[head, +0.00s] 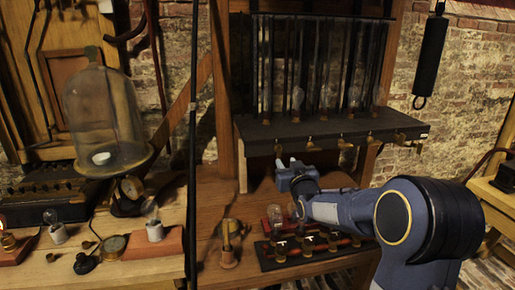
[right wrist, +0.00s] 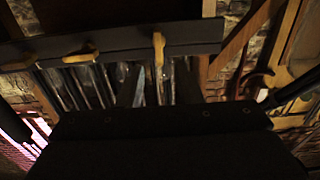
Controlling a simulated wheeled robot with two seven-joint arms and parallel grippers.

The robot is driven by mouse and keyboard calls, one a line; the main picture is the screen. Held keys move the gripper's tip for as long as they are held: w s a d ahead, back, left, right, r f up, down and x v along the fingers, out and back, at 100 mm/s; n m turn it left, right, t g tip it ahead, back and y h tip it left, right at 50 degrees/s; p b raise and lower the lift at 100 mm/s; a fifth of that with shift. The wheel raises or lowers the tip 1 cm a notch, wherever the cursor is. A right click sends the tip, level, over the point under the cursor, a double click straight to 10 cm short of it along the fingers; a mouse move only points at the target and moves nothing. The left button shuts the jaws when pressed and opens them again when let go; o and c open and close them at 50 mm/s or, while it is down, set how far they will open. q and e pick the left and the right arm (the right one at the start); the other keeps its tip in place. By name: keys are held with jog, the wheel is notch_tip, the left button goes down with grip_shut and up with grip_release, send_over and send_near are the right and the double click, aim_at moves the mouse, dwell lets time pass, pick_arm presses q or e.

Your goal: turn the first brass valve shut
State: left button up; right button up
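A row of brass valves hangs along the front edge of the dark shelf (head: 330,130) in the head view. The leftmost brass valve (head: 278,148) is just above my right gripper (head: 288,163). That gripper points up, with its two fingertips apart and nothing seen between them. In the dim right wrist view, one brass valve (right wrist: 159,52) stands upright in the picture, between and beyond the dark fingers (right wrist: 160,92). Another valve (right wrist: 80,55) lies more sideways to its left. Contact with a valve cannot be made out. My left gripper is not in view.
A glass bell jar (head: 105,120) stands at left. A thin dark upright rod (head: 192,150) crosses the view.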

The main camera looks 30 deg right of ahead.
aim_at(281, 152)
jog(key=p+x, duration=0.2)
jog(key=x, duration=0.5)
jog(key=shift+w+d+r, duration=0.1)
jog(key=shift+w+d, duration=0.05)
jog(key=shift+w, duration=0.1)
jog(key=shift+c, duration=0.3)
grip_shut()
